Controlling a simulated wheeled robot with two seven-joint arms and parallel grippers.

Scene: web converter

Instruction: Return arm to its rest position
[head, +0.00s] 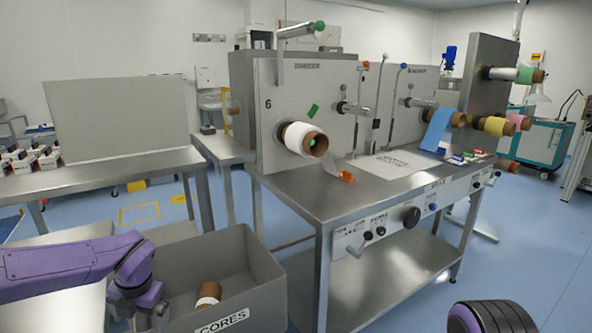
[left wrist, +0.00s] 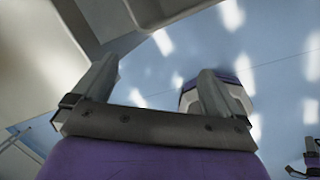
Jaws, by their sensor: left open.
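My purple left arm (head: 70,262) comes in from the left in the head view and bends down at the wrist. My left gripper (head: 150,316) is low beside the left side of the grey CORES bin (head: 262,285), partly cut off by the frame's bottom edge. In the left wrist view the two fingers of the left gripper (left wrist: 158,85) stand wide apart with nothing held between them. A brown core with some white on it (head: 207,296) lies inside the bin. My right gripper does not show.
The steel converter table (head: 345,190) stands right of the bin, with a white roll (head: 300,138) on its front spindle. A side table (head: 100,180) with a grey panel (head: 118,118) is at the back left. Blue floor (head: 535,225) is open at the right.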

